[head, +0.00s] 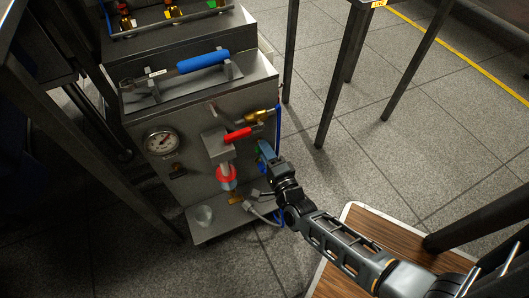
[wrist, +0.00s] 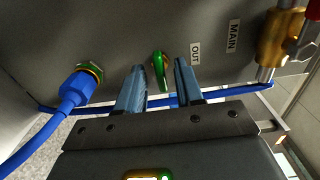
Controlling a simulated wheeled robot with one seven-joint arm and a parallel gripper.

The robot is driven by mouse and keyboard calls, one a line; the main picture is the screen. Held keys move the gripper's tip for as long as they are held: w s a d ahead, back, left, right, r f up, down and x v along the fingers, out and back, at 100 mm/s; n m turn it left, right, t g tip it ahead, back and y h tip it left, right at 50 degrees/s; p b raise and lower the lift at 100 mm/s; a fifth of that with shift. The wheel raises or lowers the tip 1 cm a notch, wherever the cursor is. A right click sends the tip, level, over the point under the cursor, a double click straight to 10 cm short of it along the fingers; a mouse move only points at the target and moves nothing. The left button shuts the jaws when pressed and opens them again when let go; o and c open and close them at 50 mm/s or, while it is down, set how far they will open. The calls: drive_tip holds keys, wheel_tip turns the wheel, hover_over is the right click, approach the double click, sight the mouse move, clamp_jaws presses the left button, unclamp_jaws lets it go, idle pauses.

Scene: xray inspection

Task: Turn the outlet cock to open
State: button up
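The outlet cock is a small green lever (wrist: 160,72) on the grey panel of the machine, beside a label reading OUT (wrist: 195,54) in the wrist view. My gripper (wrist: 160,68) is open, with one blue-grey finger on each side of the green lever. Gaps show between the lever and both fingers, so it is not clamped. In the head view my gripper (head: 265,150) is at the right side of the machine's front and mostly hides the cock.
A blue hose on a brass fitting (wrist: 90,72) is left of my fingers in the wrist view. A brass valve (wrist: 275,42) by the MAIN label (wrist: 232,36) is at right.

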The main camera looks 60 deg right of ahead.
drive_tip(key=shift+w+d, duration=0.15)
drive_tip(key=shift+w, duration=0.05)
clamp_jaws()
